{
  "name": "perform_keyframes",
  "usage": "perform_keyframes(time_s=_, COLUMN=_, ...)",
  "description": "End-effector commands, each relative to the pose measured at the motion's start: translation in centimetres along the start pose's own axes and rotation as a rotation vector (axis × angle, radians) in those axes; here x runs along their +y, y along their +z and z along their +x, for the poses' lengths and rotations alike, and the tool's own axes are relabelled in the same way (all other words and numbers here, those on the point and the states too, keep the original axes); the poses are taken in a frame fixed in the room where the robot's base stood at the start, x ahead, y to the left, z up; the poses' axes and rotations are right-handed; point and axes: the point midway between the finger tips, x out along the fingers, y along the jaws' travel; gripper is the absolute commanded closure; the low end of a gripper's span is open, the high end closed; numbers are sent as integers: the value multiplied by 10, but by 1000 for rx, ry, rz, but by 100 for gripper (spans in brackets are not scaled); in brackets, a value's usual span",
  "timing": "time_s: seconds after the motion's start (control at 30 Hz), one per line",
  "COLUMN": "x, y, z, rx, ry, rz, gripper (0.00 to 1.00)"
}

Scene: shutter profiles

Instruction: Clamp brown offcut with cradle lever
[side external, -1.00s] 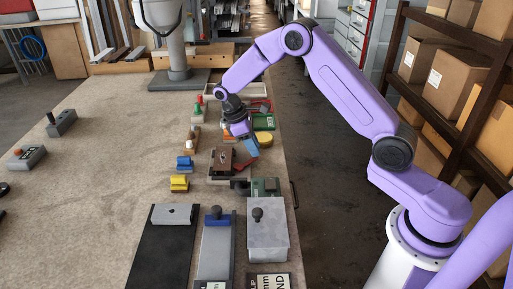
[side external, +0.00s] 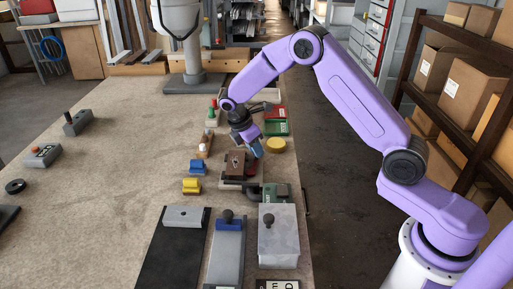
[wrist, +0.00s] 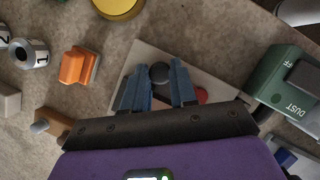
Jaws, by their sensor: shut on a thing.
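The brown offcut (side external: 237,163) lies in the dark cradle (side external: 232,181) near the table's right edge. My gripper (side external: 256,150) is low, just right of the offcut at the cradle's far side. In the wrist view, its two blue fingers (wrist: 156,75) stand on either side of a dark round knob (wrist: 159,72), seemingly the cradle lever's. They look closed on it. The pale cradle base plate (wrist: 143,52) shows behind, with a red patch (wrist: 202,95) beside the right finger. The lever's shaft and the offcut are mostly hidden by my gripper there.
A green box marked DUST OFF (wrist: 284,85) stands close right in the wrist view. An orange block (wrist: 76,67) and a ring marked 1 (wrist: 39,53) lie left. A yellow disc (side external: 276,145) sits right of my gripper. The table's left half is largely clear.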

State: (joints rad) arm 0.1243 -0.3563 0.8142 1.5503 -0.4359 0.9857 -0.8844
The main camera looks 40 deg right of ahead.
Motion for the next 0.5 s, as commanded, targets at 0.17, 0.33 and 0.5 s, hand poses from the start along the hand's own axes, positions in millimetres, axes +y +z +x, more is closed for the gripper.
perform_keyframes(time_s=0.17, x=2, y=-2, z=-2, rx=2, ry=11, rz=-15, gripper=100)
perform_keyframes(time_s=0.33, x=2, y=-2, z=-2, rx=3, ry=12, rz=-16, gripper=100)
perform_keyframes(time_s=0.5, x=2, y=-2, z=-2, rx=3, ry=13, rz=-16, gripper=64)
